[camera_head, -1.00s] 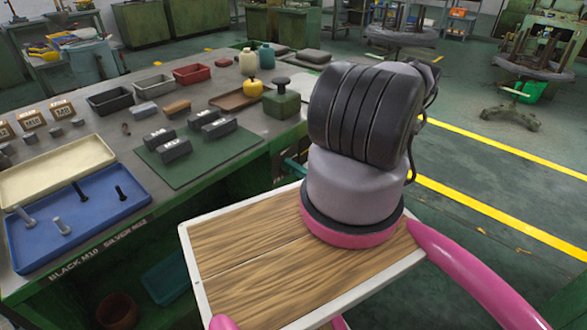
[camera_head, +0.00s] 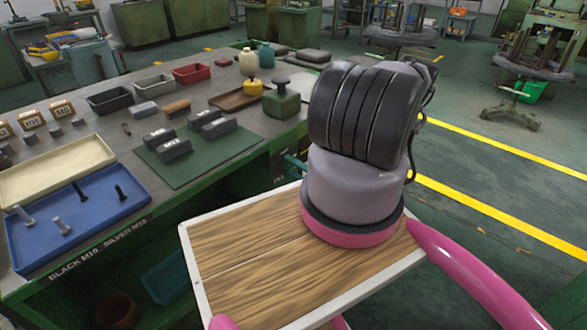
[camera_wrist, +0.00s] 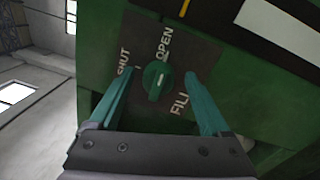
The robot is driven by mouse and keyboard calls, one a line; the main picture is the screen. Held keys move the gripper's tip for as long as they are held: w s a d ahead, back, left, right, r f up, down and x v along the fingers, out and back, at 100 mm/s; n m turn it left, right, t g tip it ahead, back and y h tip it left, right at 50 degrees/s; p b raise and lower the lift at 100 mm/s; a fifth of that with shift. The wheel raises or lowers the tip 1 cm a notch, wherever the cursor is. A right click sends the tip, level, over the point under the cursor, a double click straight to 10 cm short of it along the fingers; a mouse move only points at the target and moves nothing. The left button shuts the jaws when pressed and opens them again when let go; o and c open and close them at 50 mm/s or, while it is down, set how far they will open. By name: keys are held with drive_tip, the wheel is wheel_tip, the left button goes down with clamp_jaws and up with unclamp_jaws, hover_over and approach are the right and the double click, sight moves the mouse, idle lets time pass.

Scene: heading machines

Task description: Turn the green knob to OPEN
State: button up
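The green knob (camera_wrist: 155,88) sits on a dark plate (camera_wrist: 192,62) marked SHUT, OPEN and FILL, on a green panel in the wrist view. A short pale mark on the knob lies roughly upright in the picture, its upper end toward the word OPEN. My gripper (camera_wrist: 158,77) is open, with one teal finger on each side of the knob and a visible gap to both. In the head view, the teal fingertips (camera_head: 296,168) show by the bench's right side, mostly hidden behind my body. The knob is hidden there.
The green bench (camera_head: 127,130) carries a blue tray (camera_head: 85,237) with bolts, a cream tray (camera_head: 50,180), dark blocks on a green mat (camera_head: 200,172), bins and bottles. Open floor with yellow lines (camera_head: 500,215) lies to the right.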

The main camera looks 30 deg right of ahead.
drive_tip(key=v, duration=1)
drive_tip(key=shift+s, duration=0.4)
drive_tip(key=shift+d, duration=0.1)
drive_tip(key=w+a+r+n+g+y, duration=0.2)
drive_tip(key=r+n+g, duration=0.3)
drive_tip(key=r+n, duration=0.3)
drive_tip(key=w+a+r+n+g+y, duration=0.1)
drive_tip(key=w+r+n+g+y, duration=0.3)
drive_tip(key=r+n, duration=0.45)
drive_tip(key=w+a+r+n+g+y, duration=0.1)
drive_tip(key=a+r+n+g, duration=0.1)
drive_tip(key=r+n+g, duration=0.6)
drive_tip(key=s+a+r+n+t+h, duration=0.2)
drive_tip(key=r+n, duration=0.4)
drive_tip(key=r, duration=0.3)
drive_tip(key=s+a+r+n+t+h, duration=0.2)
drive_tip(key=a+r+n+h, duration=0.3)
drive_tip(key=r, duration=0.5)
drive_tip(key=s+a+r+n+t+h, duration=0.2)
drive_tip(key=s+a+r+n+h, duration=0.2)
drive_tip(key=r+n, duration=0.3)
wheel_tip(320, 180, up, 3)
drive_tip(key=shift+s+n+t, duration=0.3)
drive_tip(key=shift+s+n, duration=0.05)
